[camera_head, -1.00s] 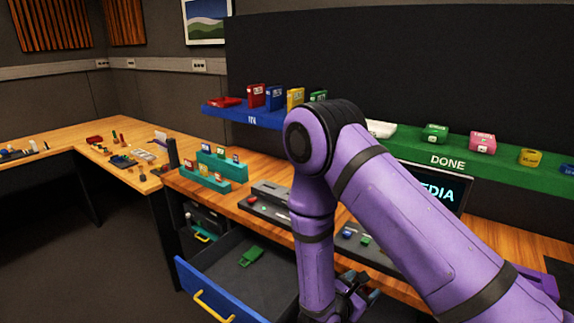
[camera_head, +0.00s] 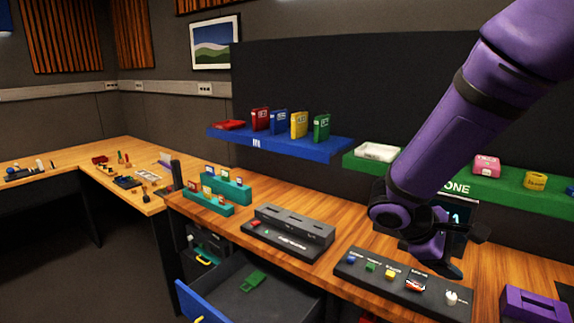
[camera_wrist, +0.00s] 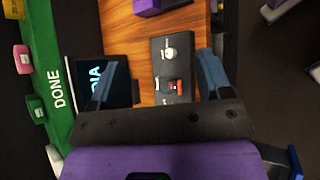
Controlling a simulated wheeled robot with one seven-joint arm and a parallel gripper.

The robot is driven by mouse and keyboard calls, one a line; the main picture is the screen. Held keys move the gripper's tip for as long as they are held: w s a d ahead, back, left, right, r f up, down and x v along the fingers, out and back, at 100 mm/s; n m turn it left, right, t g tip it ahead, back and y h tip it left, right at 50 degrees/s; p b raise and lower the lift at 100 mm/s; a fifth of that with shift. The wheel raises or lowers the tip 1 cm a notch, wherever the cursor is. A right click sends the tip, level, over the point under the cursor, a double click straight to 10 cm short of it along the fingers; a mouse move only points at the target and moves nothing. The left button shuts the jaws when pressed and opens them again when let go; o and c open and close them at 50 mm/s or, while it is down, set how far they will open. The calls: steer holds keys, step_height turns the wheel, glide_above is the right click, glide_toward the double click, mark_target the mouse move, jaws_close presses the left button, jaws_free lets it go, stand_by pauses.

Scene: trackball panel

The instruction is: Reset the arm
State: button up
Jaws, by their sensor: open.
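My purple arm reaches in from the upper right in the head view. My gripper (camera_head: 450,262) is above the right part of the desk, over the dark control panel (camera_head: 402,288) and in front of the screen. In the wrist view my gripper (camera_wrist: 158,78) has its two blue-grey fingers wide apart with nothing between them but the view down to the desk. The panel also shows in the wrist view (camera_wrist: 172,60), with a white trackball (camera_wrist: 171,53) and a red-and-black control (camera_wrist: 175,87) below the fingers.
A blue drawer (camera_head: 203,303) stands open at the front, with a green item (camera_head: 254,281) inside. The blue IN shelf (camera_head: 330,147) holds several cases. The green DONE shelf (camera_head: 540,202) is close behind my arm. A grey slotted unit (camera_head: 296,226) and a purple holder (camera_head: 533,306) stand on the desk.

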steer(key=s+a+r+m+t+y, duration=0.1)
steer(key=s+r+m+t+y, duration=0.5)
steer(key=s+r, duration=0.9)
steer(key=m+y, duration=0.3)
steer(key=y, duration=0.1)
steer(key=shift+s+a+r, duration=0.15)
steer(key=shift+a+r, duration=0.1)
steer(key=shift+a, duration=0.05)
